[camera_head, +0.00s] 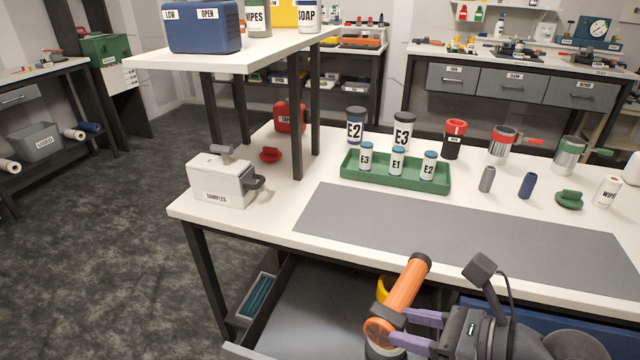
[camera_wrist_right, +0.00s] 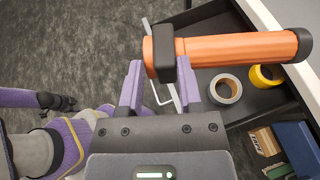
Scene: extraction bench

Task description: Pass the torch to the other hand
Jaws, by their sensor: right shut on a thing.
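The orange torch (camera_head: 405,287) has a black end cap and is tilted in the head view, its capped end up and away. My right gripper (camera_head: 398,325) is shut on it near its lower end, over the open drawer. In the right wrist view the torch (camera_wrist_right: 225,49) lies across the purple fingertips (camera_wrist_right: 162,72), with a black block on its side at the jaws.
Below the torch is an open drawer (camera_head: 316,311) holding a grey tape roll (camera_wrist_right: 225,89) and a yellow tape roll (camera_wrist_right: 266,77). The bench's grey mat (camera_head: 460,225) is bare. Behind it stand a green tray (camera_head: 400,178) of bottles and a white samples box (camera_head: 222,180).

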